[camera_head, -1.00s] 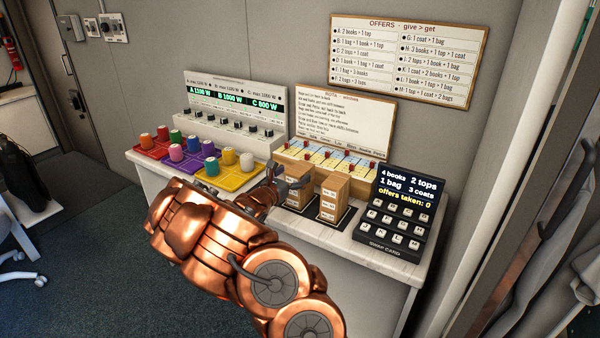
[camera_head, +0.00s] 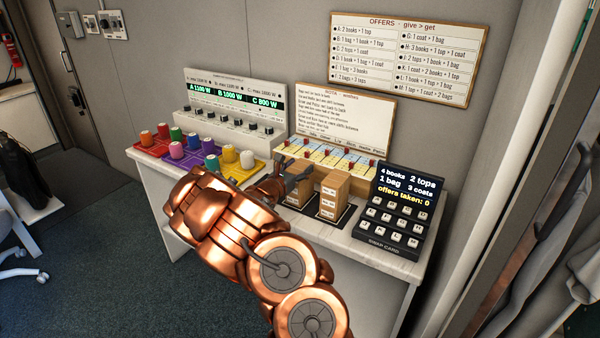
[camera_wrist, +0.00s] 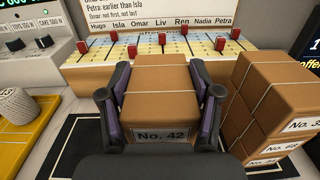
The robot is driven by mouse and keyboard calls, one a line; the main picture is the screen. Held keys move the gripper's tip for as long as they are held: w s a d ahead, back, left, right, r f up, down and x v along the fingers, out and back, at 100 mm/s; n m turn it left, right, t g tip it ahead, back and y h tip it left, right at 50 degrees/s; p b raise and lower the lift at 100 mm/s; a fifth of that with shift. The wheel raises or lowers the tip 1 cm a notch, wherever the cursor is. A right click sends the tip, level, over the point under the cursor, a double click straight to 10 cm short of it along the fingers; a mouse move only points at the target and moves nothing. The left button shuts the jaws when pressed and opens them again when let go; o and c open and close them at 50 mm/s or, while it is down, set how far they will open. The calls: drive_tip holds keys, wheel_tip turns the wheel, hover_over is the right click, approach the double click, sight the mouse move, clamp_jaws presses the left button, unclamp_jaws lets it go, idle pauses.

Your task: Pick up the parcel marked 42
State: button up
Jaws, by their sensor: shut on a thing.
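The brown parcel labelled No. 42 (camera_wrist: 160,98) is in the middle of the wrist view, its label facing me. My gripper (camera_wrist: 160,76) is shut on it, one dark finger against each side. In the head view my gripper (camera_head: 292,182) is at the left parcel place on the worktop, and its fingers and wrist hide much of the parcel. What lies directly under the parcel is hidden, so I cannot tell whether it is clear of its support.
A stack of parcels (camera_head: 333,196) stands close on the right, one marked 68. Behind is the rota board (camera_wrist: 150,48) with red pegs. Coloured spools (camera_head: 195,143) on trays are to the left. A swap card keypad (camera_head: 398,212) stands at the right end.

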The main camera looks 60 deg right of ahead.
drive_tip(key=c, duration=0.5)
drive_tip(key=shift+r, duration=0.15)
